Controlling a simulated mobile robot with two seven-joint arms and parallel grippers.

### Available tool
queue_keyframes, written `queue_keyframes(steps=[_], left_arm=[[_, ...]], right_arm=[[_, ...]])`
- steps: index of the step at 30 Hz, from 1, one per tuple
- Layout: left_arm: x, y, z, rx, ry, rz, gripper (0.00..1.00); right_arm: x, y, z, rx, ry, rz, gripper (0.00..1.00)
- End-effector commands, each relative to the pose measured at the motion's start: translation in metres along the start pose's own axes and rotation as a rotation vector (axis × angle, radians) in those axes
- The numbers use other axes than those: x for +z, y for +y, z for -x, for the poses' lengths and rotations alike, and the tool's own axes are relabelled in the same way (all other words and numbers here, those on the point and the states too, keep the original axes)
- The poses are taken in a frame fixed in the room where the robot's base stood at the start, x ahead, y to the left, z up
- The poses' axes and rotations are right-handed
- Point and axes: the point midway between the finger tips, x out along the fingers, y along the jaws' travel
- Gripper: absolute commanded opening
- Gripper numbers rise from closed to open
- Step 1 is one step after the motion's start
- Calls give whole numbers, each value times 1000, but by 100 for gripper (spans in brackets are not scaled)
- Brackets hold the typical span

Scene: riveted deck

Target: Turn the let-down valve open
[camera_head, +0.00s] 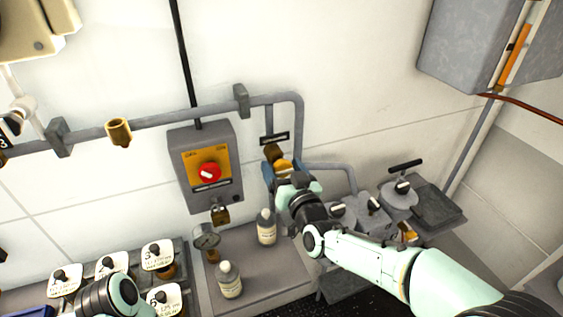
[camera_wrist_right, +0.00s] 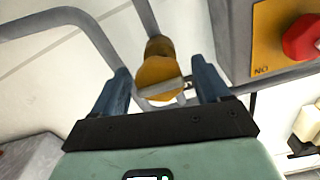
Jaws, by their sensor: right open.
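A brass valve with a yellow handle (camera_head: 284,164) sits on the grey pipe below a small dark label plate in the head view; I take it to be the let-down valve. In the right wrist view its yellow handle (camera_wrist_right: 158,76) lies between the two blue fingers, with a pale bar across its lower part. My right gripper (camera_head: 281,170) is open at the valve, a finger on either side, with gaps visible in the wrist view. The gripper hides part of the valve in the head view. My left arm shows at lower left; its gripper is not visible.
A grey box with a red knob (camera_head: 209,172) is left of the valve, also in the wrist view (camera_wrist_right: 302,38). A padlock (camera_head: 220,214), a gauge (camera_head: 206,237) and two bottles (camera_head: 267,227) (camera_head: 229,280) are below. Several labelled valves stand at lower left.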

Motion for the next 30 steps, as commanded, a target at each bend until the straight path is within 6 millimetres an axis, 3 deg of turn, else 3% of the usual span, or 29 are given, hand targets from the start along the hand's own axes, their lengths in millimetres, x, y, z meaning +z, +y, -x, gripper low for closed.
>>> queue_keyframes(steps=[4,13,18,30], left_arm=[[-4,3,5,2,5,-2,43],[-4,3,5,2,4,-2,43],[-4,3,5,2,4,-2,43],[1,-1,-1,0,-1,0,43]], right_arm=[[-1,0,-10,0,1,1,76],[1,0,-11,0,0,0,76],[1,0,-11,0,0,0,20],[1,1,-11,1,1,53,20]])
